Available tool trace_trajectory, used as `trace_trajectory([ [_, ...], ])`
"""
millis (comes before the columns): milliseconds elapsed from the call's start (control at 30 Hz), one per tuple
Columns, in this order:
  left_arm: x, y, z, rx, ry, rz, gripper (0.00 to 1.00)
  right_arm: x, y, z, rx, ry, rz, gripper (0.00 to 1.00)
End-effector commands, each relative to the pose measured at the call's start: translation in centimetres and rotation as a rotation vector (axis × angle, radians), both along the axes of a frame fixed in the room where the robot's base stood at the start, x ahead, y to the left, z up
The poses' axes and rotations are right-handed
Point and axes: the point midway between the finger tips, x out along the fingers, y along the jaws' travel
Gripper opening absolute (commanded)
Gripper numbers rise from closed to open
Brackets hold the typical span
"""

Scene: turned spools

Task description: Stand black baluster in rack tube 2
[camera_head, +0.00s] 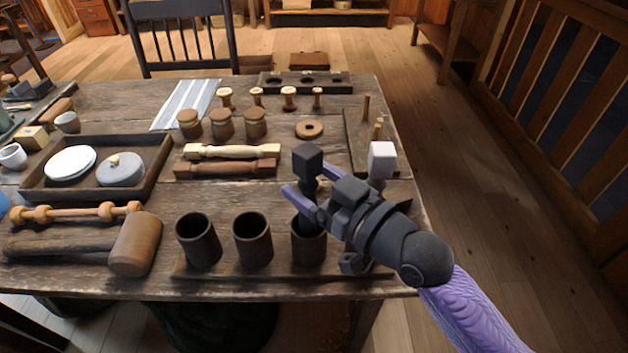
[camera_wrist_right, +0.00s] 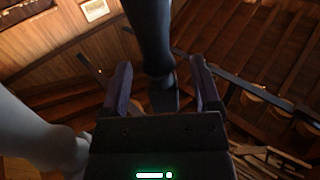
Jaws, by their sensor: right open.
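The black baluster (camera_head: 307,161) stands upright with its lower end inside the third dark tube (camera_head: 309,246) from the left of the rack. Its square block end is on top. My right gripper (camera_head: 305,198) is around the baluster just above that tube's rim, with its fingers open. In the right wrist view the black baluster (camera_wrist_right: 150,38) passes between the two spread fingers (camera_wrist_right: 160,88), with gaps on both sides. The two tubes to its left (camera_head: 198,241) (camera_head: 253,241) look empty. Tube numbers are not visible. My left gripper is out of view.
A white baluster (camera_head: 382,158) stands upright just behind my right gripper; its lower end is hidden. It also shows at the left of the wrist view (camera_wrist_right: 35,128). Pale and brown balusters (camera_head: 232,152) lie behind the rack. A mallet (camera_head: 135,245) lies left.

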Motion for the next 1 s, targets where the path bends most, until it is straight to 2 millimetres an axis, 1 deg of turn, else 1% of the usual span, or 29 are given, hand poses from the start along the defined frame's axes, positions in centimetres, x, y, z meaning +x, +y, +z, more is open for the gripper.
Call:
trace_trajectory([
  [200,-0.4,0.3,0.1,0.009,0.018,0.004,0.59,-0.2,-0.2,0.0,-0.002,0.001,-0.001,0.81],
  [300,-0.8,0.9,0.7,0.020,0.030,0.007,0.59,-1.8,-1.8,0.0,-0.008,0.002,0.000,0.81],
  [500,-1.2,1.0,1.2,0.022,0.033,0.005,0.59,-4.9,-4.9,-0.1,-0.008,0.004,0.000,0.81],
  [633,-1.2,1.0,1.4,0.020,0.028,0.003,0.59,-6.3,-6.3,-0.1,-0.004,0.002,-0.001,0.81],
  [767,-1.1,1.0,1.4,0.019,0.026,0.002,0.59,-7.0,-7.0,0.0,-0.003,0.001,0.000,0.81],
  [1000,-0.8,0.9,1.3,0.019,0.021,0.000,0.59,-7.0,-7.0,0.0,0.001,-0.001,0.000,0.81],
])
